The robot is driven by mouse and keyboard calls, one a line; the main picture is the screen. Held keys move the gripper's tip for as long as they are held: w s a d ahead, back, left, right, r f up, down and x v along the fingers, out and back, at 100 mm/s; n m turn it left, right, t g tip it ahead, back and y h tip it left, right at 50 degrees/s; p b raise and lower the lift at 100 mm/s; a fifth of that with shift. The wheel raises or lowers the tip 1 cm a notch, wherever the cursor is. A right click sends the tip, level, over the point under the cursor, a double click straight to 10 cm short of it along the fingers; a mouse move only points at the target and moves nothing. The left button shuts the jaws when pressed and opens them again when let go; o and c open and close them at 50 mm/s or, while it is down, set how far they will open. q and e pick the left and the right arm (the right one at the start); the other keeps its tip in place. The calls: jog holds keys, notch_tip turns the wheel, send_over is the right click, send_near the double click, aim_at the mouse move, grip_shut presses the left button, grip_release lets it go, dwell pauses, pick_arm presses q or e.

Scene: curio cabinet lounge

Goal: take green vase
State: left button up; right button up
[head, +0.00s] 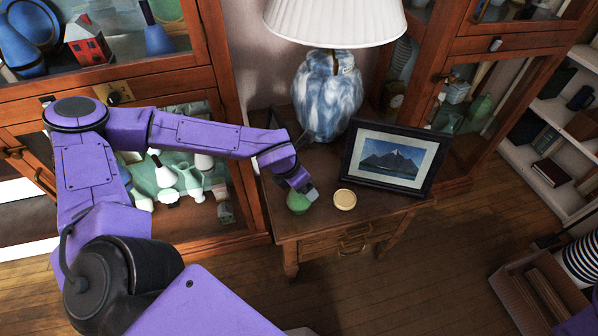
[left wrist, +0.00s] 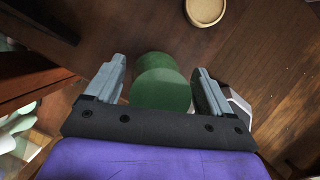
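The green vase (head: 298,203) stands on the small wooden side table, near its left front. In the left wrist view the rounded green vase (left wrist: 162,84) sits between the two grey fingers. My left gripper (head: 303,191) reaches down over the vase from above. Its fingers (left wrist: 160,88) are spread on either side of the vase, with a narrow gap on the left; contact on the right is hard to tell. Part of the vase is hidden by the gripper in the head view. My right gripper is not in view.
A round tan lid-like disc (head: 345,199) lies just right of the vase. A framed mountain picture (head: 395,160) and a blue-white lamp (head: 327,95) stand behind on the table (head: 330,222). Glass cabinets flank it. A crate (head: 540,300) is at lower right.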

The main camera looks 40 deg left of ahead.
pick_arm(q)
grip_shut()
jog(key=shift+r, duration=0.1)
jog(key=shift+r, duration=0.3)
notch_tip(320, 180, up, 3)
jog(key=shift+w+f+p, duration=0.1)
jog(key=shift+p, duration=0.4)
jog(key=s+d+r+p, duration=0.7)
jog(key=s+p, duration=0.5)
jog(key=p, duration=0.7)
notch_tip(320, 180, up, 2)
jog(key=shift+r, duration=0.25)
jog(key=shift+s, duration=0.1)
